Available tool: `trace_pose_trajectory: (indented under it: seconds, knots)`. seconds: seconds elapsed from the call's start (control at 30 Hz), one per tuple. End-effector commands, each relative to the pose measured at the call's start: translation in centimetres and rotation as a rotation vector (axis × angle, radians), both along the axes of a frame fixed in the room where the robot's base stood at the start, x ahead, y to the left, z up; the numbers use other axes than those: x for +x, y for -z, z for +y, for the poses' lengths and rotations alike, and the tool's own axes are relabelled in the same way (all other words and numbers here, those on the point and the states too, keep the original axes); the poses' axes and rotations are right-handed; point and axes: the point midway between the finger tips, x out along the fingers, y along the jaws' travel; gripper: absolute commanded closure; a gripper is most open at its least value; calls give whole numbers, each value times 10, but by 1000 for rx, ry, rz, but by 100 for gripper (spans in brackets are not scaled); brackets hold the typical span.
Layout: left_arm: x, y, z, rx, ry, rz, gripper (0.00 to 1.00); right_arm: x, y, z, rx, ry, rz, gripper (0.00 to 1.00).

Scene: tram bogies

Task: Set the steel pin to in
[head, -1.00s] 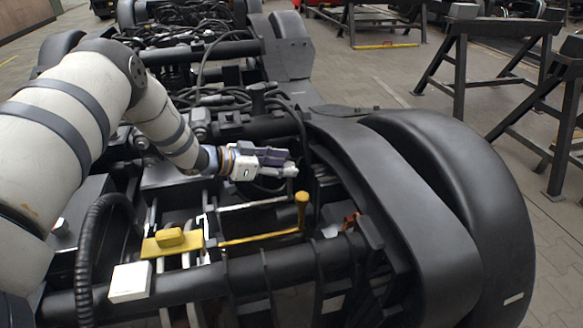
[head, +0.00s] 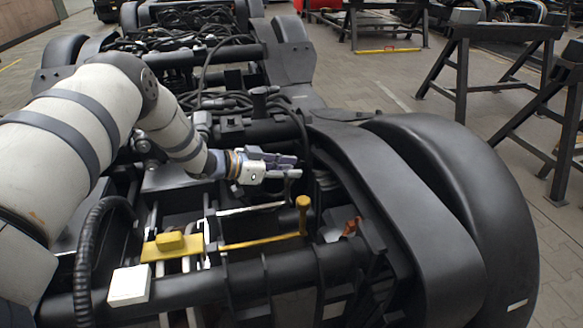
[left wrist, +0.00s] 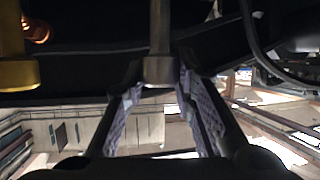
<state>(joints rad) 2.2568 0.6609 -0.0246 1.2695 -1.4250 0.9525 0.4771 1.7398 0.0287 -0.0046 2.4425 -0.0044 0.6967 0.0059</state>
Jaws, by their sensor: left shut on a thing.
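My left gripper (head: 292,167) is over the middle of the near bogie, behind the upright end of a yellow lever. In the left wrist view its two fingers (left wrist: 161,88) stand on either side of a grey steel pin (left wrist: 159,68). The fingers are shut on the pin's wider end. The pin's shaft runs up out of the picture, so its far end is hidden. In the head view I cannot clearly tell the pin from the fingers. My right gripper is not in view.
The yellow lever (head: 303,215) stands close in front of the gripper. A yellow block (head: 172,246) and a white box (head: 129,285) lie nearer. A black ribbed hose (head: 88,260) curves at the left. Large black fenders (head: 455,200) rise at the right. Dark trestles stand beyond.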

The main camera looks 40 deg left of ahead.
Motion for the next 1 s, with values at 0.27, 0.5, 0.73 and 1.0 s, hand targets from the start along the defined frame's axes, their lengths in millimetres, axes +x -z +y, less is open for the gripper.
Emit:
trace_pose_trajectory:
  seconds: [0.27, 0.5, 0.73, 1.0]
  knots:
    - [-49, -3, 42, 0, -3, 1, 100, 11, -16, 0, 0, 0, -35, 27]
    - [-94, -1, 80, 0, -3, 4, 100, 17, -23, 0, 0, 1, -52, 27]
    - [-121, 0, 103, -1, -2, 4, 100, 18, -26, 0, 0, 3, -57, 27]
    - [-131, 1, 110, -2, -1, 5, 100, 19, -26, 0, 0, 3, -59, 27]
